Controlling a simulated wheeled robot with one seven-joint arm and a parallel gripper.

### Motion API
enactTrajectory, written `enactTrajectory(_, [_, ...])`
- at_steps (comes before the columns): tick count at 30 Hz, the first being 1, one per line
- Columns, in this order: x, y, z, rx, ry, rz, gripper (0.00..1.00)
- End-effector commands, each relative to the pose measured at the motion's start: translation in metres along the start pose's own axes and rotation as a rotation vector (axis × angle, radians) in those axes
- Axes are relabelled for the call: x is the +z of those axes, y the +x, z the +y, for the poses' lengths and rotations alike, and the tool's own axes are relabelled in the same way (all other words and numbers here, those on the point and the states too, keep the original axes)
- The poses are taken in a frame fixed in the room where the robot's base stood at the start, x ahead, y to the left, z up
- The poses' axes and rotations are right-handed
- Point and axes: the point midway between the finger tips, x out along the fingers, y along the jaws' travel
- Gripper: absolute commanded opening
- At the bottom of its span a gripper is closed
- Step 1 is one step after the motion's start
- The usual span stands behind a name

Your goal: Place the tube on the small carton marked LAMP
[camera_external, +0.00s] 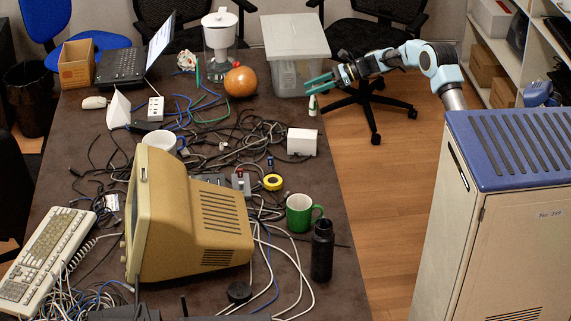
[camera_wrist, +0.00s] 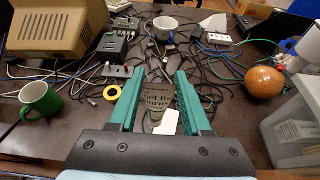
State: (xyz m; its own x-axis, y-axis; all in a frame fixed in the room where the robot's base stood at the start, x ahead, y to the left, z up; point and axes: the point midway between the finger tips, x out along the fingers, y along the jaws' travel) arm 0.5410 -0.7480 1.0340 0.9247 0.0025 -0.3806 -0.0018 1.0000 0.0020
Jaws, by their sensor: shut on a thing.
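My gripper (camera_external: 318,82) reaches in over the table's right edge, its green fingers closed around a pale tube (camera_external: 312,106). In the external view the tube hangs below the fingers, upright, above the table's right edge. In the wrist view the printed tube (camera_wrist: 155,96) is between the two green fingers (camera_wrist: 157,97). A small white carton (camera_external: 301,142) stands at the table's right edge, nearer the external camera than the tube. In the wrist view part of a white carton (camera_wrist: 168,122) shows behind the tube. I cannot read a LAMP mark on it.
Tangled cables (camera_external: 235,140) lie left of the carton. A green mug (camera_external: 299,213), black bottle (camera_external: 322,250) and yellow tape roll (camera_external: 272,182) stand nearer the external camera. A brown box (camera_external: 76,65) is far left.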

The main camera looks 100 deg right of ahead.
Motion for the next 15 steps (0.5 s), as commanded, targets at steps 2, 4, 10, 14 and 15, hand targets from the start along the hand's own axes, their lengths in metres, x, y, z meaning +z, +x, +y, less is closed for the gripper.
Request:
enactTrajectory(2, [-0.009, 0.004, -0.002, 0.002, 0.005, 0.003, 0.0])
enactTrajectory(4, [-0.022, 0.008, -0.002, 0.002, 0.006, 0.005, 0.0])
enactTrajectory(10, [-0.05, 0.02, -0.002, 0.0, 0.004, 0.003, 0.0])
enactTrajectory(14, [-0.058, 0.023, -0.002, -0.001, 0.002, 0.002, 0.0])
enactTrajectory(15, [-0.061, 0.025, -0.002, -0.001, 0.003, 0.002, 0.0])
